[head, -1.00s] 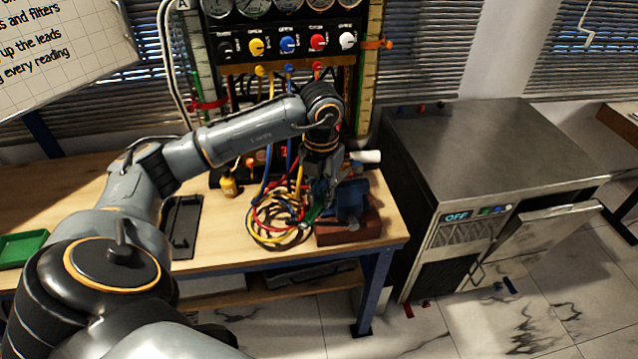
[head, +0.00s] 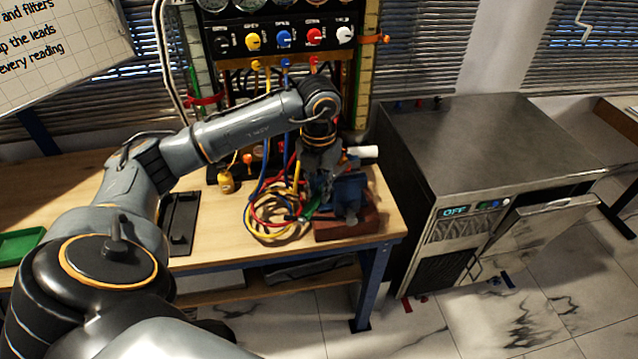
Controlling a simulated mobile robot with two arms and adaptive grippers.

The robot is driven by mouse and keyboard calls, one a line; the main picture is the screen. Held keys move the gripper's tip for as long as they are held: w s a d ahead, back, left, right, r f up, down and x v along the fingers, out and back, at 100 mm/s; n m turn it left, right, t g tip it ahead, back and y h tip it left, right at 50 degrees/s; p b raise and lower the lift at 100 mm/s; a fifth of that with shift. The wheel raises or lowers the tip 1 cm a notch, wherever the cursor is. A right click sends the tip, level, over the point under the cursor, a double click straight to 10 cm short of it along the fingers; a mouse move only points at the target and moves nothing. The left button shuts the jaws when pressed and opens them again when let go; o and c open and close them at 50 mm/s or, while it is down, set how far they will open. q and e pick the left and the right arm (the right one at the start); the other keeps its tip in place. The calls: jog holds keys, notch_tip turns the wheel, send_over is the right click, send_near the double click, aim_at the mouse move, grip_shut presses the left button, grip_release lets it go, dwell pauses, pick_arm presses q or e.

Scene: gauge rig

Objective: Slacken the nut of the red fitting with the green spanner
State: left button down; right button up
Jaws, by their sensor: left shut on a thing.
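My left gripper (head: 318,182) points down beside the blue vise (head: 349,194) on the workbench. It is shut on the green spanner (head: 310,208), of which only a short green part shows low at the fingers. The spanner's jaw end is hidden or too small to make out. I cannot pick out the red fitting or its nut at the vise; the gripper and wrist cover much of that spot. I cannot tell whether the spanner touches the nut. My right gripper is not in view.
The vise stands on a red-brown block (head: 345,229) near the bench's right front corner. Coiled yellow, red and blue hoses (head: 270,232) lie just left of it. A gauge panel (head: 285,40) rises behind. A metal cabinet (head: 470,150) with an open flap stands to the right.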

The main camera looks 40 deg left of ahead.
pick_arm(q)
jog(key=shift+w+a, duration=0.2)
jog(key=shift+w, duration=0.85)
dwell(0.5)
jog(key=c, duration=1.9)
grip_release()
grip_shut()
jog(key=shift+w+d+n+p, duration=0.15)
jog(key=shift+w+d+n, duration=0.1)
jog(key=shift+d+n, duration=0.4)
jog(key=shift+w+d+n+p, duration=0.15)
jog(key=shift+w+d+n, duration=0.05)
jog(key=shift+d+n, duration=0.45)
